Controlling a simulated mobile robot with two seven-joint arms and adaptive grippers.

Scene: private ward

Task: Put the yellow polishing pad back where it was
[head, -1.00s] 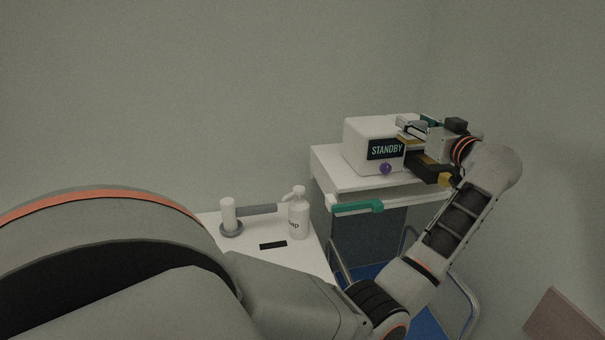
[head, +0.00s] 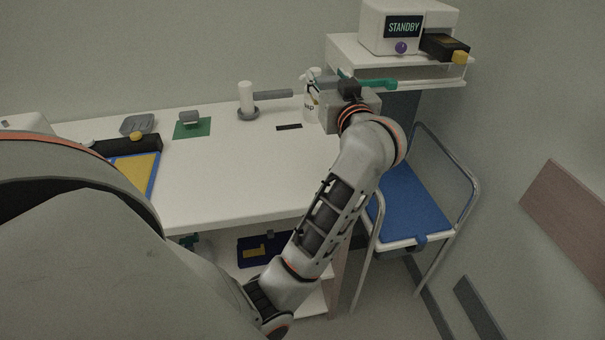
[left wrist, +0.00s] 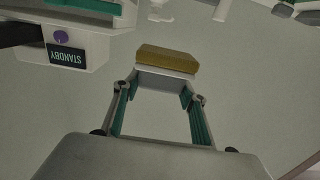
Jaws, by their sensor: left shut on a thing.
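My left gripper (head: 322,88) is beside the soap bottle (head: 311,106) in the head view, partly covering it. In the left wrist view the left gripper (left wrist: 166,78) is shut on the yellow polishing pad (left wrist: 168,57), a yellow-brown block with a pale backing held between the fingertips. The pad is hidden or too small to make out in the head view. My right gripper is in neither view.
The STANDBY machine (head: 402,28) stands on a white shelf unit (head: 345,48) at the back right. The white table (head: 235,180) has a clear middle. A green mat (head: 205,128) and blue-edged yellow panel (head: 137,172) lie left. A blue-seated chair (head: 408,205) stands right.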

